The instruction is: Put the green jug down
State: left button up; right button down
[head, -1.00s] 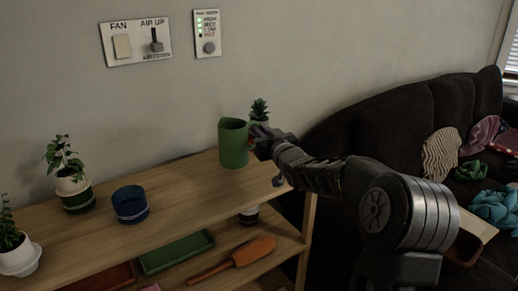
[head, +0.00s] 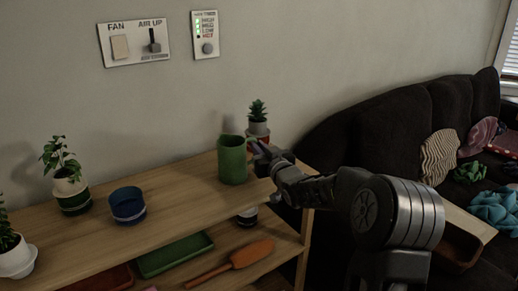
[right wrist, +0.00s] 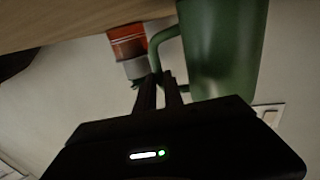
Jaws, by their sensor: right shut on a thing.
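The green jug (head: 232,161) is upright at the right part of the wooden shelf's top board (head: 170,204). Its base looks to be at the board's surface; I cannot tell whether it touches. My right gripper (head: 258,150) is at the jug's right side, shut on its handle. In the right wrist view the jug (right wrist: 222,45) fills the upper right, and the gripper's fingers (right wrist: 160,88) close on the handle. My left gripper is in neither view.
A small potted succulent (head: 258,117) stands close behind the jug on the right. A blue pot (head: 128,205) and leafy potted plant (head: 66,178) stand to the left, with bare board between. A green tray (head: 176,254) and orange trowel (head: 236,260) lie on the lower shelf.

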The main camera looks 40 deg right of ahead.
jog(key=c, duration=1.5)
grip_release()
jog(key=shift+o, duration=0.2)
jog(key=shift+r+p, duration=0.2)
jog(key=shift+p, duration=0.15)
jog(key=v, duration=1.2)
